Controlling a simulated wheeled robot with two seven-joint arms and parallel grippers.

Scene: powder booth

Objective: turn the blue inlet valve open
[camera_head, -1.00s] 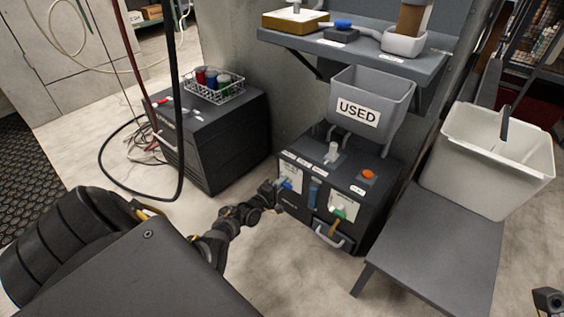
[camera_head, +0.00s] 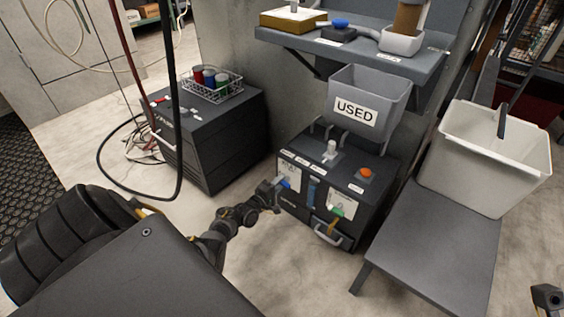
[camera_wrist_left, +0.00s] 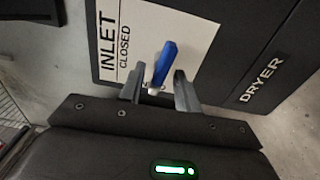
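The blue inlet valve handle (camera_wrist_left: 165,63) sits on the front of a dark dryer box (camera_head: 298,203), beside a white label (camera_wrist_left: 150,30) reading INLET CLOSED. The handle also shows in the head view (camera_head: 285,183). My left gripper (camera_wrist_left: 160,88) has its two fingers apart, one on each side of the handle's near end; whether they touch it I cannot tell. In the head view my left gripper (camera_head: 272,192) is at the left part of the box front. My right gripper is not clearly seen; only a small dark part shows at the lower right edge.
A green-and-yellow valve (camera_head: 337,213) and a drawer handle (camera_head: 328,234) are on the same box front. A grey USED bin (camera_head: 390,95) stands above it. A grey table (camera_head: 440,235) with a white tub (camera_head: 470,160) is at right. A black cabinet (camera_head: 225,150) is at left.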

